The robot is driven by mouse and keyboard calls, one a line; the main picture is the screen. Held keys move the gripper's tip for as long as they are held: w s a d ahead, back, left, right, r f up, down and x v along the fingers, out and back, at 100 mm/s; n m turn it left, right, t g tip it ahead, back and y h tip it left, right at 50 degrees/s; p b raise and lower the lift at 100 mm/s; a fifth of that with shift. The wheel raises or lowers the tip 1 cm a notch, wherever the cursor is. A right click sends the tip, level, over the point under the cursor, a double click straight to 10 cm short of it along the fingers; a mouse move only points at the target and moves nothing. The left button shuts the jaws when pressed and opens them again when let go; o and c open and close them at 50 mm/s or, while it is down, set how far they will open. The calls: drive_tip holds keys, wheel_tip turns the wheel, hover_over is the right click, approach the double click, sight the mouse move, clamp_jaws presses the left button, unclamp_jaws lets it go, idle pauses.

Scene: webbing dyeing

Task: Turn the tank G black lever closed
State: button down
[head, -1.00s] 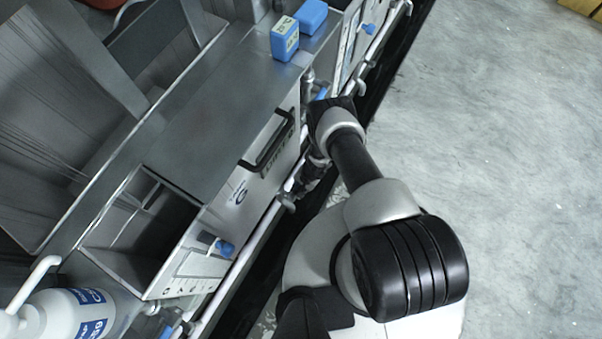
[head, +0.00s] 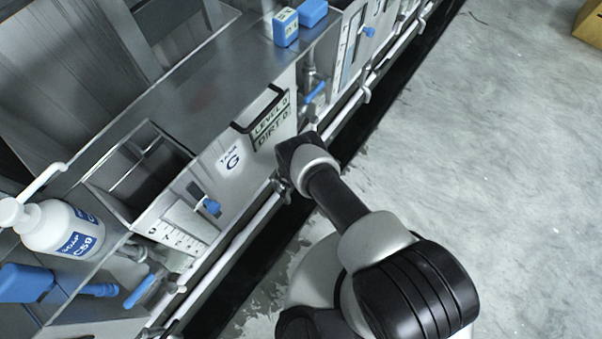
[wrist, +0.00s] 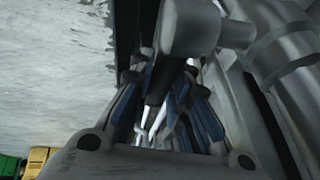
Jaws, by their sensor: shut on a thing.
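Tank G (head: 217,172) is a pale metal tank with a "TANK G" label on its front. My gripper (head: 283,187) is low at the front of this tank, mostly hidden behind my wrist in the head view. In the wrist view my gripper (wrist: 160,130) has its blue-padded fingers closed around a narrow dark bar (wrist: 160,75), which looks like the black lever. The bar runs down from below a grey rounded valve part (wrist: 190,27). The lever's exact angle is hard to tell, and the head view does not show it clearly.
Blue-handled valves sit on both sides, one at right (head: 315,93) and one at lower left (head: 140,291). A white soap bottle (head: 55,228) stands at left. A pipe rail (head: 225,255) runs along the tank fronts. Grey floor (head: 480,150) at right is open.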

drive_tip(key=shift+r+t+h, duration=0.35)
drive_tip(key=shift+t+h, duration=0.05)
drive_tip(key=shift+t, duration=0.1)
drive_tip(key=c, duration=1.8)
unclamp_jaws()
drive_tip(key=shift+r, duration=0.1)
drive_tip(key=shift+r, duration=0.1)
drive_tip(key=v, duration=0.7)
drive_tip(key=shift+s+r, duration=0.1)
drive_tip(key=shift+s, duration=0.05)
